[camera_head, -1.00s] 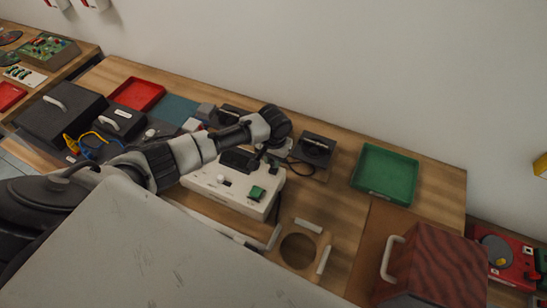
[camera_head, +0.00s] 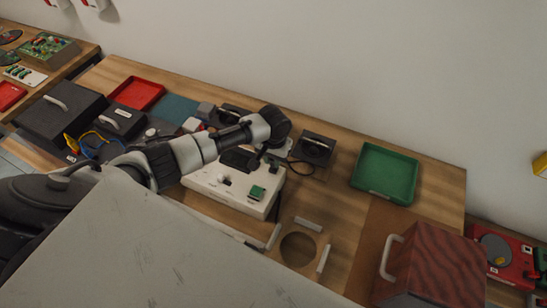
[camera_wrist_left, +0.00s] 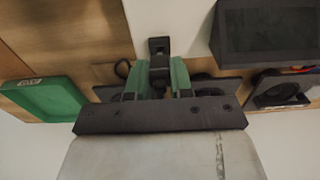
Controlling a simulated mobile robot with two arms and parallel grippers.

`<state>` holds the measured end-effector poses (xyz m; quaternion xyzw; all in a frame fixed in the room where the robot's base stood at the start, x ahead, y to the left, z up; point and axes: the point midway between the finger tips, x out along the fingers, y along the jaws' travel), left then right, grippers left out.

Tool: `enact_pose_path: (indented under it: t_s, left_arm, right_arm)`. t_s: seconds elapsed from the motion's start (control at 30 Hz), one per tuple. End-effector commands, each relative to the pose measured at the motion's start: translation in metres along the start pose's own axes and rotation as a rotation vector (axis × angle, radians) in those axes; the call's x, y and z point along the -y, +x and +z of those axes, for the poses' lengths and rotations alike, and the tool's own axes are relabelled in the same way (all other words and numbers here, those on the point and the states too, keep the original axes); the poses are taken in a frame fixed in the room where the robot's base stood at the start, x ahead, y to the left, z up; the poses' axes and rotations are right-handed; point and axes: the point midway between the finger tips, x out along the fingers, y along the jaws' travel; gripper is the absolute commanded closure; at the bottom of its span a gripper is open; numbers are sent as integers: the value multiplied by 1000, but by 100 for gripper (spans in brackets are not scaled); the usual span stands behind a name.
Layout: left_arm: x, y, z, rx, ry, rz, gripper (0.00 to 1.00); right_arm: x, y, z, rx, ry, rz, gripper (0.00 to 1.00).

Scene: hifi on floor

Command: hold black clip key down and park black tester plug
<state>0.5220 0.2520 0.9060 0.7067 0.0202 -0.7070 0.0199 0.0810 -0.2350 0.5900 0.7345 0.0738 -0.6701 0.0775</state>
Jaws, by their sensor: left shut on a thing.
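A white tester box (camera_head: 230,188) sits on the wooden bench, with a green square part (camera_head: 257,192) on its top near the front right. My left arm reaches over it from the left. My left gripper (camera_head: 268,158) is low at the box's back right side. In the left wrist view its two green fingers (camera_wrist_left: 155,80) are shut on a small black part (camera_wrist_left: 158,47) at the edge of the white box. I cannot tell whether this is the clip key or the plug. A black cable (camera_head: 300,165) loops to the right of the gripper. My right gripper is not in view.
Black units (camera_head: 316,149) stand behind the box. A green tray (camera_head: 385,173) is to the right, a red-brown case (camera_head: 440,268) in front of it. A red tray (camera_head: 137,94) and black cases (camera_head: 60,112) are on the left. Bench between box and green tray is mostly clear.

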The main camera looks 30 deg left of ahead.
Motion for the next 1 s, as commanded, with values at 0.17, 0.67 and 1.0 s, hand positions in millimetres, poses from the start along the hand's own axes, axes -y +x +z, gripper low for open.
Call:
enact_pose_path:
  t_s: [0.17,0.67,1.0]
  left_arm:
    - [0,3,0,0,0,0,100]
    - [0,9,0,0,0,0,100]
    - [0,13,0,0,0,0,100]
  right_arm:
    - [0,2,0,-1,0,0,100]
    - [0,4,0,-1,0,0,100]
    - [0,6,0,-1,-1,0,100]
